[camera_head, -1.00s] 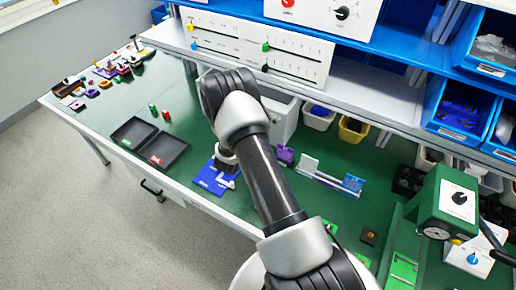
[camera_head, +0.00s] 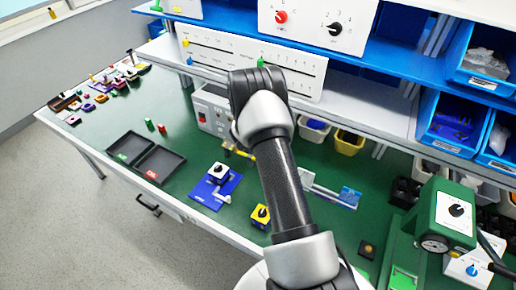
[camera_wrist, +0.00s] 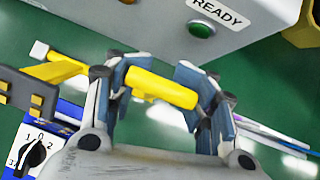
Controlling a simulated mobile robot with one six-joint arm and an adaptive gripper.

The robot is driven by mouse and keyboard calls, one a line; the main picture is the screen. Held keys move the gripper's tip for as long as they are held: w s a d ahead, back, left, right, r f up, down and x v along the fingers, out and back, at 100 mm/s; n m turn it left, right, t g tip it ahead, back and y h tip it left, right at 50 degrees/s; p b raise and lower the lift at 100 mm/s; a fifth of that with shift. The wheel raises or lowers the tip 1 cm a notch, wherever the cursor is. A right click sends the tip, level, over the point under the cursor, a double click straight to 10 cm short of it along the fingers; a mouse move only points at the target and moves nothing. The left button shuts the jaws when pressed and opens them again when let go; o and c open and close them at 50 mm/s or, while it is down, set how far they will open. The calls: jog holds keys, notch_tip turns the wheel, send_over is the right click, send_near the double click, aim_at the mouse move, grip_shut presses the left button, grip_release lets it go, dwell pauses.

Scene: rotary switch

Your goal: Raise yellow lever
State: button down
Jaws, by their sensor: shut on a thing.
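The yellow lever's round handle (camera_wrist: 160,88) lies across the middle of the wrist view. My gripper (camera_wrist: 158,78) is shut on it, one finger on each side. A yellow bar (camera_wrist: 50,72) and a darker yellow bracket show at the left, partly behind the left finger; I cannot tell exactly how they join. In the head view a bit of yellow (camera_head: 238,150) shows just left of my arm, which hides my fingers and most of the lever.
A grey box (camera_wrist: 120,20) with a READY label and a green button stands just beyond the handle. A blue block with a dial (camera_wrist: 35,150) is at lower left. In the head view, black trays (camera_head: 145,158) lie left, and a green press (camera_head: 450,215) stands right.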

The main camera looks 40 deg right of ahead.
jog(key=shift+w+d+r, duration=0.15)
jog(key=shift+d+r, duration=0.25)
jog(key=shift+d, duration=0.25)
dwell(1.9)
jog(key=c, duration=1.2)
grip_release()
jog(key=o, duration=0.4)
jog(key=shift+s+a+f, duration=0.1)
jog(key=shift+s+f, duration=0.05)
jog(key=shift+s, duration=0.1)
jog(key=shift+a, duration=0.1)
jog(key=shift+a, duration=0.1)
jog(key=v, duration=1.1)
jog(key=shift+a+r, duration=0.2)
jog(key=shift+r, duration=0.15)
jog(key=shift+s, duration=0.1)
